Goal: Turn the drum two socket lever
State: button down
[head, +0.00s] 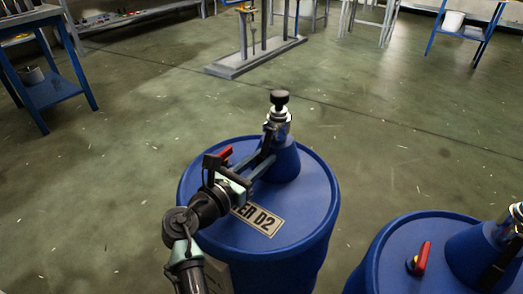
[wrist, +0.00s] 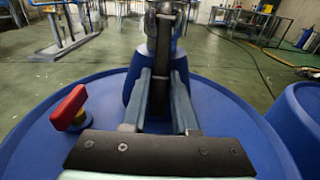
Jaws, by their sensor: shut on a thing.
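The blue drum two (head: 307,210), with a label ending in "ER D2" (head: 257,219), stands upright in the middle of the head view. Its lid (wrist: 228,125) fills much of the wrist view. A silver socket (head: 284,116) with a black knob (head: 279,98) sits on a blue raised neck (head: 283,163). The dark socket lever (wrist: 160,92) hangs down from the socket, between my fingers. My gripper (head: 262,161) reaches in over the lid and is shut on the lever. The fingers (wrist: 164,100) hide part of the lever and the neck.
A red handle (wrist: 69,107) stands on the drum lid, left of my gripper. A second blue drum (head: 385,262) with its own red handle (head: 421,259) and socket stands close by on the right. A blue table (head: 55,95) is at upper left.

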aim_at(262, 156)
jog(key=shift+s+a+r+g+y+p, duration=0.25)
jog(key=shift+r+g+y+p, duration=0.3)
jog(key=shift+p, duration=2.35)
jog(key=shift+s+a+r+g+y+p, duration=0.15)
jog(key=shift+s+r+g+y+p, duration=0.35)
jog(key=shift+p, duration=2.4)
jog(key=shift+s+a+r+g+y+p, duration=0.25)
jog(key=shift+g+p, duration=0.5)
jog(key=shift+p, duration=2.15)
jog(key=p, duration=0.3)
jog(key=r+g+y+p, duration=0.1)
jog(key=p, duration=0.2)
jog(key=g+p, duration=0.1)
jog(key=p, duration=0.2)
jog(key=shift+s+a+r+y, duration=0.25)
jog(key=shift+s+r+y, duration=0.05)
jog(key=shift+s+y, duration=0.1)
jog(key=shift+s+a+r+g+y+p, duration=0.1)
jog(key=shift+r+g+y+p, duration=0.55)
jog(key=shift+g, duration=0.35)
jog(key=shift+r+g+y+p, duration=0.45)
jog(key=shift+g+y+p, duration=0.3)
jog(key=shift+g, duration=0.25)
jog(key=shift+s+a+r+g+y+p, duration=0.1)
jog(key=shift+r+g+y+p, duration=0.55)
jog(key=shift+g, duration=0.35)
jog(key=c, duration=0.7)
grip_release()
jog(key=shift+w, duration=0.1)
